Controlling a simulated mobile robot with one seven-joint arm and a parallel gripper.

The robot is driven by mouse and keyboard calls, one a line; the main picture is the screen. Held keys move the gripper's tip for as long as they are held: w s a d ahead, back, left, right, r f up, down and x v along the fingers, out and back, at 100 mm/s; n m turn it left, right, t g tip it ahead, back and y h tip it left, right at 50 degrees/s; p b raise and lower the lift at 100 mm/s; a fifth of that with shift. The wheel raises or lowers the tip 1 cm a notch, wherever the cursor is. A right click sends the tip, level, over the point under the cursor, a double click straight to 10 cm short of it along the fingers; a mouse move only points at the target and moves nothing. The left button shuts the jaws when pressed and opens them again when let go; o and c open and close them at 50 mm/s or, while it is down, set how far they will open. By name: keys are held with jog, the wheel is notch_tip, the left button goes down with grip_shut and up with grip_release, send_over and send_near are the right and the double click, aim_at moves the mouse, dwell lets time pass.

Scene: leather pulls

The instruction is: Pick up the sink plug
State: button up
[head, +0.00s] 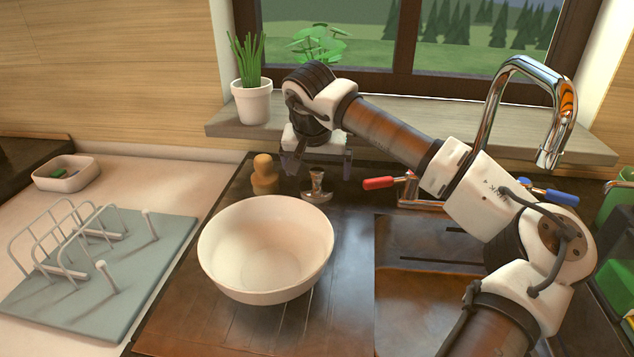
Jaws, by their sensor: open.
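The sink plug (317,188), a small shiny metal piece with a wide base and narrow knob, stands on the dark drainer behind the white bowl. My gripper (319,164) points down above it, its dark fingers spread to the left and right of the plug's top. I cannot tell from this one view how far the fingertips are from the plug in depth. Nothing is held between the fingers.
A wooden knobbed object (265,174) stands close to the left finger. A large white bowl (265,250) sits just in front. A red-handled tap (379,183) is to the right, near the sink basin (420,290). A potted plant (252,100) stands on the sill (225,128).

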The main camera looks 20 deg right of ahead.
aim_at(316, 172)
jog(key=shift+x, duration=1.85)
jog(key=shift+a, duration=0.2)
jog(key=c, duration=1.1)
